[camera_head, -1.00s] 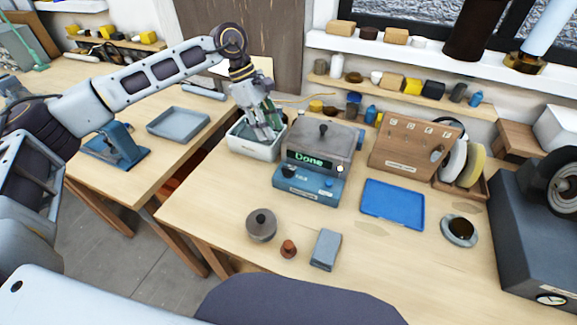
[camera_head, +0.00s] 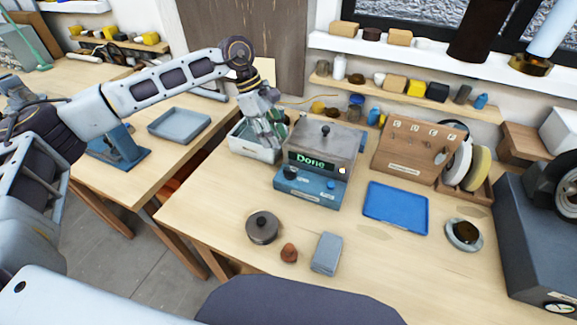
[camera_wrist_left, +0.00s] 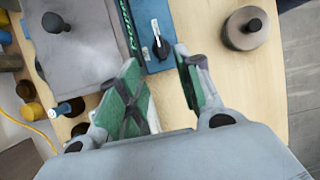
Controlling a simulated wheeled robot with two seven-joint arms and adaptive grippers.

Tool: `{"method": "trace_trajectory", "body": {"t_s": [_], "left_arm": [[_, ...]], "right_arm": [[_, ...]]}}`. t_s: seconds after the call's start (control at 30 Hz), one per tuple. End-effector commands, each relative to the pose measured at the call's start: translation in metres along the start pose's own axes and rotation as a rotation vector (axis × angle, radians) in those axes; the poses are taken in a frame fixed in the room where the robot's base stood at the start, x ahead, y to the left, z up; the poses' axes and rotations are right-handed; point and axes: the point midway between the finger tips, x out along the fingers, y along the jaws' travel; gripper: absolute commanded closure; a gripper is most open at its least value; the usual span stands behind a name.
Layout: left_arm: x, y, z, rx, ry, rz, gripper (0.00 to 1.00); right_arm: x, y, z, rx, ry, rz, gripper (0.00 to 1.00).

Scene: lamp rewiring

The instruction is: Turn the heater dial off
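The heater (camera_head: 318,190) is a blue box with a grey lidded top and a display reading "Done". Its black dial (camera_head: 290,173) sits on the front left of the blue base. In the left wrist view the dial (camera_wrist_left: 161,48) shows a white pointer line, just beyond my fingertips. My left gripper (camera_head: 272,142) hangs over the white bin, beside the heater's left side. In the wrist view its green-padded fingers (camera_wrist_left: 164,68) are apart with nothing between them. It does not touch the dial. My right gripper is not in view.
A white bin (camera_head: 243,147) stands left of the heater. A blue tray (camera_head: 395,207) lies to the right. A round lidded pot (camera_head: 262,228), a small brown knob piece (camera_head: 289,253) and a grey block (camera_head: 327,254) sit in front. The table between them and the heater is clear.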

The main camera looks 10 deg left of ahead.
Motion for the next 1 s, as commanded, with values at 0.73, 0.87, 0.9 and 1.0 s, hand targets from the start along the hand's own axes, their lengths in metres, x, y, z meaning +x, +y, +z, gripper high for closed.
{"method": "trace_trajectory", "body": {"t_s": [0.73, 0.87, 0.9, 1.0], "left_arm": [[0.096, -0.001, 0.001, 0.0, 0.0, -0.003, 0.65], [0.108, 0.0, 0.001, 0.0, 0.001, -0.001, 0.65], [0.111, 0.0, 0.001, 0.001, 0.001, -0.001, 0.65], [0.116, 0.0, 0.001, 0.001, 0.0, 0.001, 0.65]], "right_arm": [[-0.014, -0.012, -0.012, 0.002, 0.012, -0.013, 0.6], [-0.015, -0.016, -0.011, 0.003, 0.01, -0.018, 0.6], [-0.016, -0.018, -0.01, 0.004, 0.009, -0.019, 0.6], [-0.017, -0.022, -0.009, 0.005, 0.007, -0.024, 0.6]]}}
